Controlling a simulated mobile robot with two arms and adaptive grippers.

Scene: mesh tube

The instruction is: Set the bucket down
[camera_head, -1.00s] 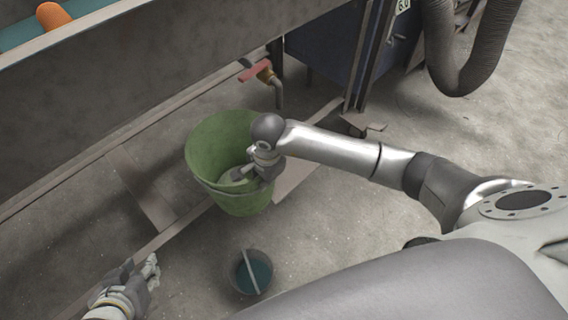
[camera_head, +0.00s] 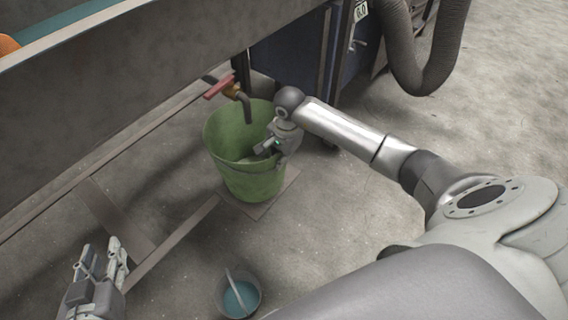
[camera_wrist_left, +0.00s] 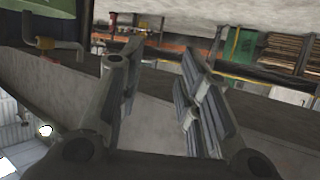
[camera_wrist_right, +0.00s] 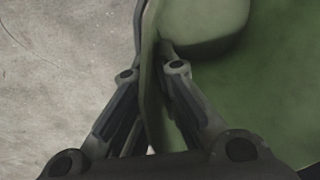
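The green bucket (camera_head: 240,177) stands upright in the head view, below the tap (camera_head: 238,95), whose spout end overlaps the bucket's mouth. Its base is over a flat plate (camera_head: 276,196) on the floor; I cannot tell whether it touches. My right gripper (camera_head: 266,148) is at the bucket's right rim. In the right wrist view its fingers (camera_wrist_right: 152,72) are on both sides of the green wall (camera_wrist_right: 265,95), closed on it. Something pale green inside the bucket is partly hidden. My left gripper (camera_head: 100,252) is empty, its fingers (camera_wrist_left: 158,60) apart, at lower left.
A small grey bucket (camera_head: 222,291) with bluish contents stands on the floor in front. A long metal trough (camera_head: 130,75) and floor-level rails (camera_head: 170,245) border the left. A blue cabinet (camera_head: 290,50) and a ribbed hose (camera_head: 425,60) are behind. Floor at right is clear.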

